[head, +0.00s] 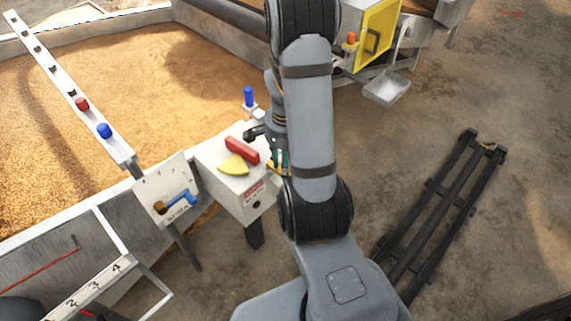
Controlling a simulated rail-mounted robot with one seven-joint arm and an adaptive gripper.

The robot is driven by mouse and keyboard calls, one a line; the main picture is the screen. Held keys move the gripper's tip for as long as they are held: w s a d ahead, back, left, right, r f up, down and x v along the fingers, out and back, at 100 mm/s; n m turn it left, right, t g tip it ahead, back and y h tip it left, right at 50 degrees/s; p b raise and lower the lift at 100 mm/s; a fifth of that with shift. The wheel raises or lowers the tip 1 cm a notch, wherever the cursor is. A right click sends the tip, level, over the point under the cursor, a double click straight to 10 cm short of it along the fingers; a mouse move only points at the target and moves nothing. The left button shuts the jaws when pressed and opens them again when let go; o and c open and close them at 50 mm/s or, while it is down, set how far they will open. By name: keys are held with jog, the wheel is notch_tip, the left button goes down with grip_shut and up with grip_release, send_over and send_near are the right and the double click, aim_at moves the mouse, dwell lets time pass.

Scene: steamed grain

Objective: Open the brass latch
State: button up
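A small brass-yellow part (273,166), perhaps the brass latch, shows at the right edge of the white box (226,182). It is partly hidden by my arm and too small to make out its position. My gripper (279,158), with dark green fingers, is beside the right side of this box, close to the brass-yellow part. I cannot tell whether they touch or how far the fingers are apart. A red bar (242,149) and a yellow quarter-disc (233,165) are on the box top.
A blue peg (248,97) stands behind the box. A white panel with a blue lever (180,199) is to its left. A grain bed (120,90) fills the upper left. A yellow door (376,35) and metal scoop (387,88) are upper right. A dark rack (440,215) lies on the floor.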

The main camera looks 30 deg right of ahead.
notch_tip(320, 180, up, 12)
dwell(0.6)
jog(key=shift+f, duration=0.1)
notch_tip(320, 180, down, 11)
jog(key=shift+s+f, duration=0.1)
jog(key=shift+f, duration=0.05)
jog(key=shift+w+a+f, duration=0.2)
jog(key=shift+f, duration=0.1)
jog(key=shift+w+a+r, duration=0.1)
jog(key=shift+w+a, duration=0.15)
jog(key=shift+w, duration=0.25)
jog(key=shift+w+p, duration=0.3)
jog(key=shift+w, duration=0.3)
jog(key=shift+s, duration=0.1)
